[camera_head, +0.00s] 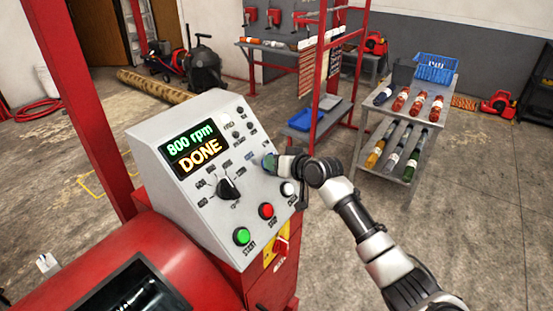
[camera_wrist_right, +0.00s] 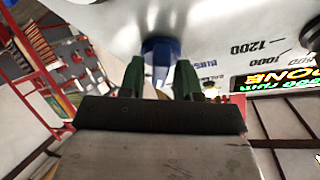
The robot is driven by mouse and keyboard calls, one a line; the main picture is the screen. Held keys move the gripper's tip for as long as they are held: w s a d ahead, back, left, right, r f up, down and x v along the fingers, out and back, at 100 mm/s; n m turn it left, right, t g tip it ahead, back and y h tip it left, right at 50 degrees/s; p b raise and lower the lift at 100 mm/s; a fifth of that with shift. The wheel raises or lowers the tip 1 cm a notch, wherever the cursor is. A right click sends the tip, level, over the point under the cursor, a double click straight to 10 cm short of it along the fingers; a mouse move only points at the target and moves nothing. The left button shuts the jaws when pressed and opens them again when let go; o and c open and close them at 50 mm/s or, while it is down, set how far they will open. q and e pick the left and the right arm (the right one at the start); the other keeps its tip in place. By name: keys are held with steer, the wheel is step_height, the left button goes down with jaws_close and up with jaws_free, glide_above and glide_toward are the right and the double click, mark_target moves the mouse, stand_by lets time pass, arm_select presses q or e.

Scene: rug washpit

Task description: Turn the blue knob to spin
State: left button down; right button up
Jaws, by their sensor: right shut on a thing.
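The blue knob (camera_wrist_right: 160,52) sits on the sloped grey control panel (camera_head: 172,195), on the panel's right side. In the head view only a small part of the knob (camera_head: 265,160) shows beside my gripper. My right gripper (camera_head: 274,163) is at the knob, its arm reaching in from the right. In the wrist view its two green fingers (camera_wrist_right: 160,75) stand on either side of the knob, shut on it. The lettering by the knob is partly hidden by the fingers. The display (camera_head: 195,148) reads "800 rpm DONE". My left gripper is out of view.
A black dial (camera_head: 228,188) sits left of the blue knob. Green (camera_head: 242,236), red (camera_head: 267,210) and white (camera_head: 288,188) buttons line the panel's lower edge. A red post (camera_head: 75,95) stands behind the panel. A bottle rack (camera_head: 421,133) stands at the right, beyond open floor.

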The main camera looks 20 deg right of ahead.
steer(key=shift+s, duration=0.1)
jaws_close()
steer(key=shift+o, duration=2.4)
jaws_free()
steer(key=shift+o, duration=0.8)
steer(key=shift+a, duration=0.1)
steer(key=shift+w+f, duration=0.1)
steer(key=shift+w, duration=0.15)
steer(key=b+v, duration=0.1)
steer(key=v, duration=1)
steer(key=shift+b, duration=0.4)
steer(key=shift+w+f, duration=0.1)
steer(key=shift+f, duration=0.05)
